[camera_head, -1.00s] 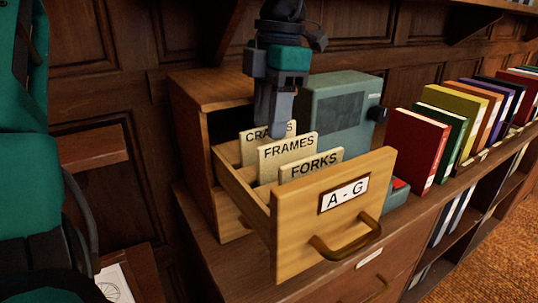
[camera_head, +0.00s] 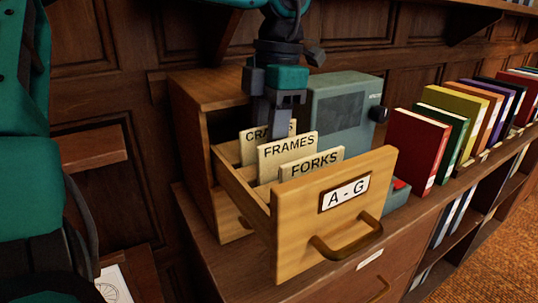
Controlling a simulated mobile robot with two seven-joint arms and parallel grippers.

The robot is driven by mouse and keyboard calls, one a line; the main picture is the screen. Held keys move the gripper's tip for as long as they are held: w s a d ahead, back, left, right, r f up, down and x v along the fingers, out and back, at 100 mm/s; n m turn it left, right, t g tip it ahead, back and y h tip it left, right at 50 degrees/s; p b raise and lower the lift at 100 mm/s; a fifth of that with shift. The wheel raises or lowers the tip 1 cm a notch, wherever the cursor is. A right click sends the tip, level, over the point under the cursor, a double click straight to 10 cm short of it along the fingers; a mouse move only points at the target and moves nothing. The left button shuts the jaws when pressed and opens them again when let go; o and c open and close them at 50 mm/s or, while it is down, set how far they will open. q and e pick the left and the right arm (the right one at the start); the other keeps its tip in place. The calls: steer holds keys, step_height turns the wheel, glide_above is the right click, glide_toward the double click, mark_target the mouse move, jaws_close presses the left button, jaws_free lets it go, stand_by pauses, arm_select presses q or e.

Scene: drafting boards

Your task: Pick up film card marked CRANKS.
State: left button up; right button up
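The film card marked CRANKS (camera_head: 252,150) stands upright in the open drawer (camera_head: 300,238) labelled A - G, behind the FRAMES card (camera_head: 287,155) and the FORKS card (camera_head: 311,165). My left gripper (camera_head: 272,128) points down from above at the CRANKS card. Its fingers are in front of the middle of that card's label and hide some letters. The card still sits low among the others. I cannot tell whether the fingers are closed on it. My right gripper is not in view.
The wooden cabinet (camera_head: 205,90) stands behind the drawer. A grey-green device with a dark knob (camera_head: 378,113) is close to the right of my gripper. Several coloured books (camera_head: 415,145) stand farther right. The drawer's front handle (camera_head: 345,240) sticks out.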

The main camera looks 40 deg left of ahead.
arm_select(q)
jaws_close()
stand_by(0.3)
steer(key=shift+r, duration=0.15)
